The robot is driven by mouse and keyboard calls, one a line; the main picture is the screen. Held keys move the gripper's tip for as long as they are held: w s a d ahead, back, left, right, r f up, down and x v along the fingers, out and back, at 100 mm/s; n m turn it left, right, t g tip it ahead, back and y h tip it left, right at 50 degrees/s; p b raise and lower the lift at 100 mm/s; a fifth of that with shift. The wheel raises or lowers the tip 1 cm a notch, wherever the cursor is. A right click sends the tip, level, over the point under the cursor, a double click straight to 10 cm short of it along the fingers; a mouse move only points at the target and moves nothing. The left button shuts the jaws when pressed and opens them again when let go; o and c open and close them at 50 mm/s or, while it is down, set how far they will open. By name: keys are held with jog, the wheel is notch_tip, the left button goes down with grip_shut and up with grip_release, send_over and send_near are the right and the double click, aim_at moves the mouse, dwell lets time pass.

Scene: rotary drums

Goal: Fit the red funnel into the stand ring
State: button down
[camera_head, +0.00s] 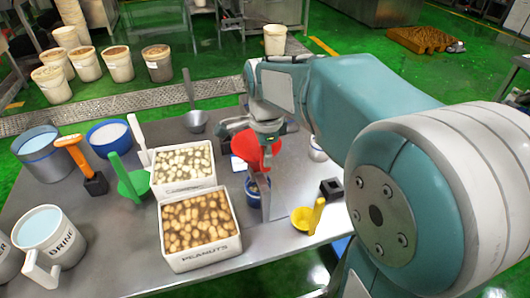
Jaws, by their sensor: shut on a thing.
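The red funnel (245,148) is in my gripper (266,140), above the middle right of the metal table. My gripper is shut on it, and the arm hides part of the funnel. Directly below the funnel stands a thin grey upright (265,200), which looks like part of the stand. A blue cup (252,191) with something light inside is beside this upright. The stand ring cannot be made out, and I cannot tell whether the funnel touches the stand.
Left of the stand are a white peanut box (201,261), a second white box (184,188) and a green scoop (133,184). A yellow scoop (306,217) and a black block (331,189) lie to the right. A metal ladle (195,121) stands behind.

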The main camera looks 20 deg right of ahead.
jog(key=shift+f, duration=1)
jog(key=shift+c, duration=2.4)
grip_release()
jog(key=shift+r, duration=0.1)
notch_tip(320, 180, up, 12)
jog(key=shift+f, duration=0.1)
jog(key=shift+s, duration=0.1)
